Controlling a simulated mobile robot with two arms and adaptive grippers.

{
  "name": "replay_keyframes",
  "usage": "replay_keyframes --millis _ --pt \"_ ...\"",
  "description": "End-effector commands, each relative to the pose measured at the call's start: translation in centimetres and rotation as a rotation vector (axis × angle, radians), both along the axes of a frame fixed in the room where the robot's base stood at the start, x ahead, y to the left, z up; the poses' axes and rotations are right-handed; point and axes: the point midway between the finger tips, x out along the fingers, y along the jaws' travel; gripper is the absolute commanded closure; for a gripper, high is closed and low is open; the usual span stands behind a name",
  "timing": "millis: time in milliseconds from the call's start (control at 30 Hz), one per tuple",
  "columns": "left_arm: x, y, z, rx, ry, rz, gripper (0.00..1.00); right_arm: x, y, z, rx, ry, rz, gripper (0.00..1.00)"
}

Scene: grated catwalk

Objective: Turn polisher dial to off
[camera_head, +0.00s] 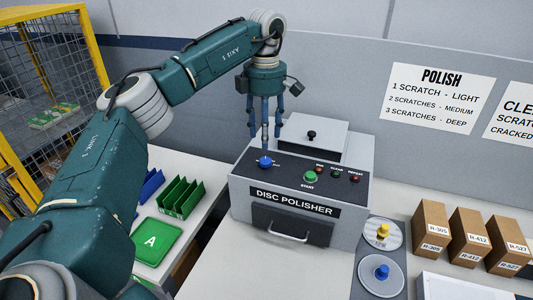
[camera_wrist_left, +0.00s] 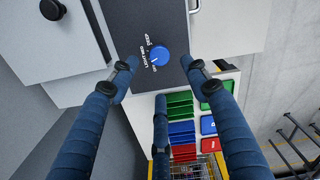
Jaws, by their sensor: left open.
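The disc polisher (camera_head: 245,195) is a grey box with a dark sloped control panel and a front drawer handle. Its blue round dial (camera_head: 265,161) sits at the panel's left, with small white labels around it; which one it points to cannot be told. My left gripper (camera_head: 264,140) is open and empty, pointing down just above and behind the dial. In the left wrist view, the dial (camera_wrist_left: 159,56) shows between the spread blue fingers of my left gripper (camera_wrist_left: 159,63), apart from them. My right gripper is not in view.
The panel also has a green start button (camera_head: 310,176) and small red and green lights. A grey box with a black knob (camera_head: 311,135) stands behind. Cardboard boxes (camera_head: 468,235) stand right. Green tray A (camera_head: 158,243) lies left. A yellow-framed cage (camera_head: 50,90) is at far left.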

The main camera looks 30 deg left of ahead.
Motion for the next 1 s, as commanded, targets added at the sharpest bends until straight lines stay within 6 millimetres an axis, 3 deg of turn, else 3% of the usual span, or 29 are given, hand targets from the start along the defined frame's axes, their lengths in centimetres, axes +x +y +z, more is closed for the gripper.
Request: replay_keyframes --millis 200,400,800,833,1000 --pt "-0.1 0.0 -4.1 -0.001 0.003 -0.001 0.53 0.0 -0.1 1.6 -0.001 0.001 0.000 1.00" --pt "0.0 -0.1 -6.9 -0.001 0.002 -0.001 0.53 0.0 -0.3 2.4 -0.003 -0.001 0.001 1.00" --pt "0.0 -0.1 -8.0 -0.003 -0.002 -0.001 0.53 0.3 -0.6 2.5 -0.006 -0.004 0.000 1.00" --pt "0.0 -0.1 -8.0 -0.003 -0.002 -0.001 0.55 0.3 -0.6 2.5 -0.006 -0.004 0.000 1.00" --pt "0.0 -0.1 -8.0 -0.003 -0.002 -0.001 0.89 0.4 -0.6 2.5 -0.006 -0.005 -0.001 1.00"
